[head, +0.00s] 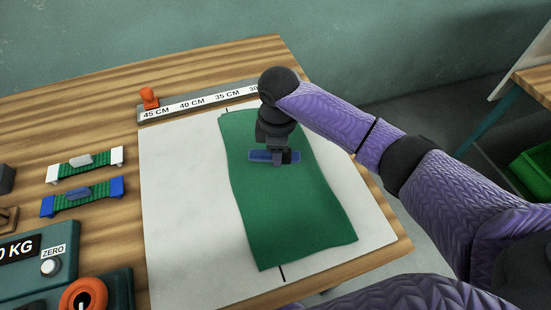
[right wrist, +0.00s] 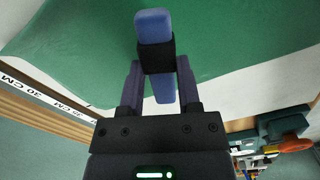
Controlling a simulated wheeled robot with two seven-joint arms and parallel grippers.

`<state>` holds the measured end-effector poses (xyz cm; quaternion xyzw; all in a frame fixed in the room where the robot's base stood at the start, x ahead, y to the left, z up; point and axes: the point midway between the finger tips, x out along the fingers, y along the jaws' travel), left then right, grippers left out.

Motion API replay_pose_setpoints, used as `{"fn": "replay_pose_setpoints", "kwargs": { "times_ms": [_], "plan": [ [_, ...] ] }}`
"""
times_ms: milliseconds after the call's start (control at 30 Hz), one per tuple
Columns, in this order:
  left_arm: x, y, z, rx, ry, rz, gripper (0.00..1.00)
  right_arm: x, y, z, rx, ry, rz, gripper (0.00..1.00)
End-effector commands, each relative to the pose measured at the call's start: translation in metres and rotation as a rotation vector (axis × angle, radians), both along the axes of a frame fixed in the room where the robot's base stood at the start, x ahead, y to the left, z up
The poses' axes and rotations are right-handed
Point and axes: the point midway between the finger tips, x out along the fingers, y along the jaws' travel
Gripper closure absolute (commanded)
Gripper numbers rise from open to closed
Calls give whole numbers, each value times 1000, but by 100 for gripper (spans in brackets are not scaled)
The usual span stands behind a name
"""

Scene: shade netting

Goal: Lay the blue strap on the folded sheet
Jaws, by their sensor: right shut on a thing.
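The blue strap (head: 262,156) is a short bar across the fingers of my right gripper (head: 279,160), which is shut on it. In the right wrist view the strap (right wrist: 153,26) sticks out on both sides of the gripper (right wrist: 157,62). The green sheet (head: 300,215) lies flat on a white board, its long side running from back to front. The gripper and strap are over the upper part of the sheet; I cannot tell if the strap touches it. My left gripper is not in view.
The white board (head: 185,220) has a ruler strip (head: 195,101) with an orange stop (head: 149,97) at its back edge. To the left are a white-ended rack (head: 84,164), a blue-ended rack (head: 82,196) and a scale (head: 35,262). A green crate (head: 535,172) stands far right.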

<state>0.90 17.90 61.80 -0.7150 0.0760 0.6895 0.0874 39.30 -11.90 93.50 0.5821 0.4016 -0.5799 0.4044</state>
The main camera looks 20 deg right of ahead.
Motion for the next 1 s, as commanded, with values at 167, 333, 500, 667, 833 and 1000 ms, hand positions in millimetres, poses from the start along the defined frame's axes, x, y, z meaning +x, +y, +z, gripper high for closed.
{"fn": "replay_pose_setpoints", "kwargs": {
  "times_ms": [167, 333, 500, 667, 833, 1000],
  "plan": [
    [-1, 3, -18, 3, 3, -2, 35, -1, 0, -42, -2, 4, -1, 100],
    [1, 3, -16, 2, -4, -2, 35, -1, 0, -42, -1, 0, 1, 100],
    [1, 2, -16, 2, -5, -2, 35, -1, 0, -45, -1, 1, 0, 100],
    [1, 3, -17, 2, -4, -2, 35, -1, 0, -48, -2, 2, 0, 49],
    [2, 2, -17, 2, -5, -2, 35, -1, 0, -48, -2, 2, 0, 22],
    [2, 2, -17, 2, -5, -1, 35, -1, 0, -48, -2, 3, 0, 22]
  ]
}}
